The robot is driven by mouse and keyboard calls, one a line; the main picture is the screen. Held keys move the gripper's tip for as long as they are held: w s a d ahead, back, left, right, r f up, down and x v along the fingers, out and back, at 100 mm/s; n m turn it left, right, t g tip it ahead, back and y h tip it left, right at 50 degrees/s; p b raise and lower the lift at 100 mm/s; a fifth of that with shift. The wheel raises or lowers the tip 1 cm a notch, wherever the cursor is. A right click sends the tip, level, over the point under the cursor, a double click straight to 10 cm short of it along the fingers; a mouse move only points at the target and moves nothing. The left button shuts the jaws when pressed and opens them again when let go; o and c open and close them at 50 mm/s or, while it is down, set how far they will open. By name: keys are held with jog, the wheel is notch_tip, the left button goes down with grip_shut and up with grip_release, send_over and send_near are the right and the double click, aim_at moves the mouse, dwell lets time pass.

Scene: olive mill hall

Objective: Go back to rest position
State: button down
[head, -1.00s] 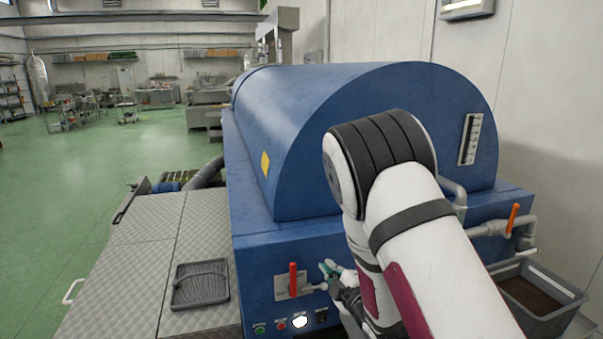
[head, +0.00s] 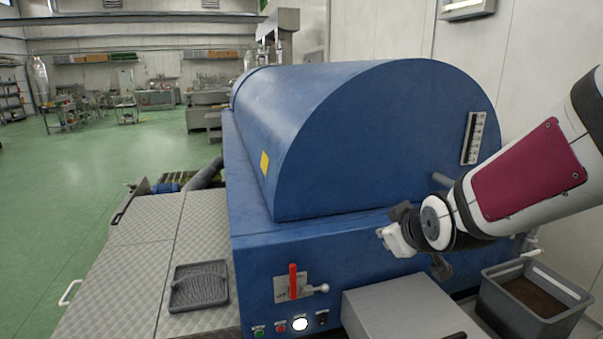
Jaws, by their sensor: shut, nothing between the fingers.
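My gripper (head: 437,268) shows in the head view at the right, in front of the blue machine's (head: 285,240) front face. It is shut and empty, and my wrist partly hides its fingers. My white arm with a dark red panel reaches in from the right edge. The red-handled lever (head: 293,282) on the machine's front stands upright, left of my gripper and apart from it. My arm hides part of the pipework at the machine's right.
A grey metal box (head: 400,305) stands below my gripper. A grey bin (head: 525,300) with brown contents is at the lower right. A black tray (head: 199,286) lies on the checkered metal platform (head: 140,260). Green floor (head: 60,210) is open at left. A wall closes the right.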

jog(key=s+d+r+m+g, duration=0.1)
jog(key=s+r+m+g, duration=0.1)
jog(key=s, duration=1)
jog(key=s+r+m+g+b, duration=0.1)
jog(key=s+m, duration=0.3)
jog(key=s, duration=0.8)
jog(key=shift+s+d+r+g+h, duration=0.35)
jog(key=shift+r+g, duration=0.35)
jog(key=shift+g, duration=0.2)
jog(key=shift+a, duration=0.1)
